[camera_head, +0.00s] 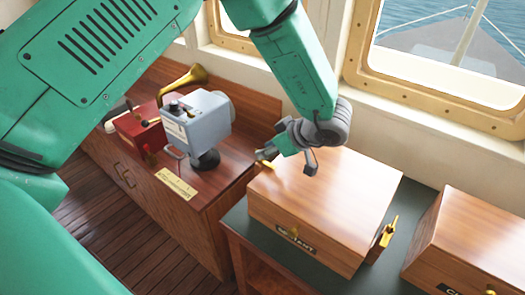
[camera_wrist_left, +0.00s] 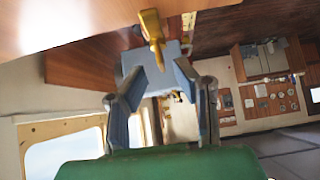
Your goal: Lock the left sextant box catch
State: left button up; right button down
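The wooden sextant box (camera_head: 325,195) stands closed on a dark green-topped cabinet, its front label partly readable. Its left brass catch (camera_head: 266,166) sticks out at the left side, partly hidden by my left gripper. The right brass catch (camera_head: 386,236) shows tilted up on the right side. My left gripper (camera_head: 287,160) is at the box's upper left edge, close to the left catch. In the wrist view the left gripper (camera_wrist_left: 157,72) has its fingers spread apart, and the brass catch (camera_wrist_left: 152,28) lies ahead near the fingertips. I cannot tell whether they touch. My right gripper is not in view.
A second wooden box (camera_head: 470,245) stands to the right, across a narrow gap. A grey-blue instrument (camera_head: 197,122), a red box (camera_head: 140,130) and a brass horn (camera_head: 185,80) stand on the wooden chest at left. Windows (camera_head: 440,60) border the back.

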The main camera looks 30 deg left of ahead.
pick_arm(q)
jog(key=v, duration=0.9)
jog(key=shift+w+d, duration=0.15)
jog(key=shift+f, duration=0.1)
